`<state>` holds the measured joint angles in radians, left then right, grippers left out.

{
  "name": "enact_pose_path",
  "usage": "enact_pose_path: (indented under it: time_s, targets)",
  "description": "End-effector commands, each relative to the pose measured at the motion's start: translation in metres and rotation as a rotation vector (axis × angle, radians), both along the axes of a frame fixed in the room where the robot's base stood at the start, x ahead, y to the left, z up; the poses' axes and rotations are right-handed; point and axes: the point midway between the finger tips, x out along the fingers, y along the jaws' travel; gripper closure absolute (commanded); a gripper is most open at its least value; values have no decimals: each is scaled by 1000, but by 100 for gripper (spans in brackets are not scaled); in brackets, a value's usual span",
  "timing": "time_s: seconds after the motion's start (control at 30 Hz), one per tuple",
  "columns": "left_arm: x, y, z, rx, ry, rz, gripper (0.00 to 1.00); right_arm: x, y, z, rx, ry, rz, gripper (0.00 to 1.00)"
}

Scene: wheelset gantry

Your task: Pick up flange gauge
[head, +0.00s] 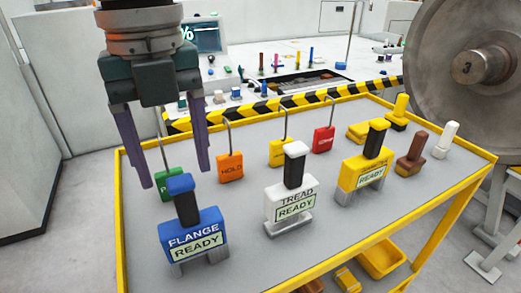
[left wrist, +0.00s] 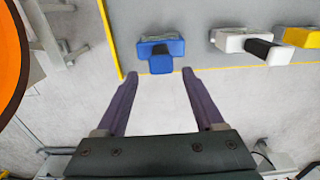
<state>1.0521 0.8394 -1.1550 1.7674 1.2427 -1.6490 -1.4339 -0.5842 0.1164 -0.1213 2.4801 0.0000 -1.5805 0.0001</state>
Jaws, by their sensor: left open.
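The flange gauge (head: 193,238) is a blue block with a dark, blue-topped handle and a label reading FLANGE READY. It stands upright on the grey cart top at the near left. My left gripper (head: 174,177) is open and empty, its two purple fingers pointing down above and behind the gauge. In the left wrist view the gauge (left wrist: 160,48) lies just beyond the open fingertips (left wrist: 160,74), roughly centred between them. No contact shows. My right gripper is not in view.
A white tread gauge (head: 290,203) and a yellow gauge (head: 361,178) stand to the right on the cart (head: 335,235). Tags on hooked rods, including an orange HOLD tag (head: 230,168), stand behind. A large wheel (head: 460,60) is at the right.

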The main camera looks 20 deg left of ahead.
Motion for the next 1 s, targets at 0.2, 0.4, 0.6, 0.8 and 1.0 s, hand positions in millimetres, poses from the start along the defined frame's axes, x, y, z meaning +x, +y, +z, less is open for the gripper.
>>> enact_pose_path:
  time_s: [0.2,0.4,0.6,0.8,1.0]
  targets:
    - [4,4,-34,2,2,0,30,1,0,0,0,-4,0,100]
    - [4,4,-49,1,0,-2,30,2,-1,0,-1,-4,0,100]
    - [4,4,-49,2,-1,-2,32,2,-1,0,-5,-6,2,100]
    - [4,4,-49,2,-1,-1,55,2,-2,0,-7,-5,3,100]
    - [4,4,-49,2,-1,-1,77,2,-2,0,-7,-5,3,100]
